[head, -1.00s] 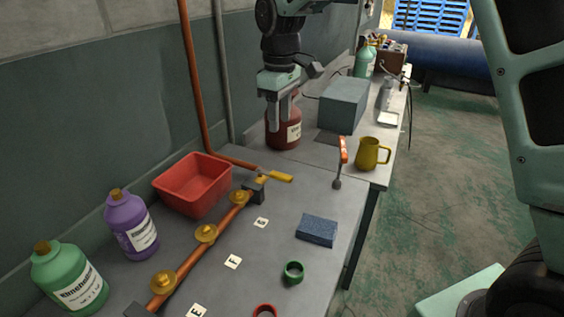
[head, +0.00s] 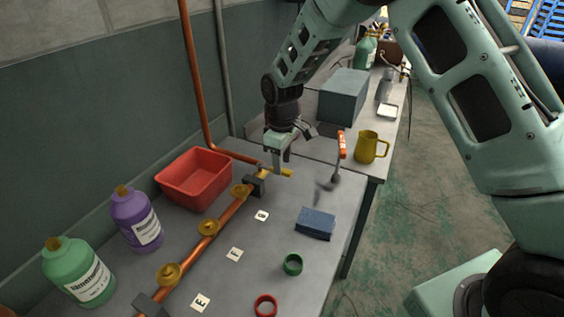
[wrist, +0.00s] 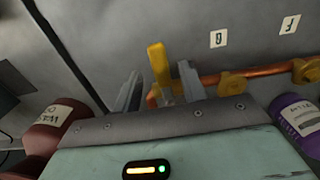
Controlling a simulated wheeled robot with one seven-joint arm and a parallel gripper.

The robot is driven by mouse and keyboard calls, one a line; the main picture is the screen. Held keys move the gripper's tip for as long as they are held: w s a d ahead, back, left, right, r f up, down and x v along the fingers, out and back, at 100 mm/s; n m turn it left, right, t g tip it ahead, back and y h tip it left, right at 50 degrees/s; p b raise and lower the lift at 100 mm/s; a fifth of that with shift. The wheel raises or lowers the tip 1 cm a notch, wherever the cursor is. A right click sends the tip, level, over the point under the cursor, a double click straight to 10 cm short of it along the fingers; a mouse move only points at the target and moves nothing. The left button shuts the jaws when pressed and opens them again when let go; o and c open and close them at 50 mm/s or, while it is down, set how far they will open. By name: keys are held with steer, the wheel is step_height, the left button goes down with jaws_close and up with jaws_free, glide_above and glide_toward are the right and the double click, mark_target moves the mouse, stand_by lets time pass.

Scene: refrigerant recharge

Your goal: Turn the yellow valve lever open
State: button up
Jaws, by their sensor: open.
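The yellow valve lever (head: 287,173) sticks out to the right from the far end of a copper pipe (head: 228,213) on the bench. In the wrist view the lever (wrist: 158,64) stands between the two fingers of my gripper (wrist: 160,88). The fingers are apart, with a visible gap on either side of the lever. In the head view my gripper (head: 281,166) points down at the lever, and its fingers partly cover it. Whether a finger touches the lever cannot be told.
A red bin (head: 194,179) stands left of the pipe. An orange-handled tool (head: 341,146), a blue sponge (head: 315,224) and a yellow mug (head: 370,147) are to the right. A dark red bottle (wrist: 52,124) shows in the wrist view. Bare bench lies around the labels.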

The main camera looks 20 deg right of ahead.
steer(key=shift+f, duration=0.95)
jaws_close()
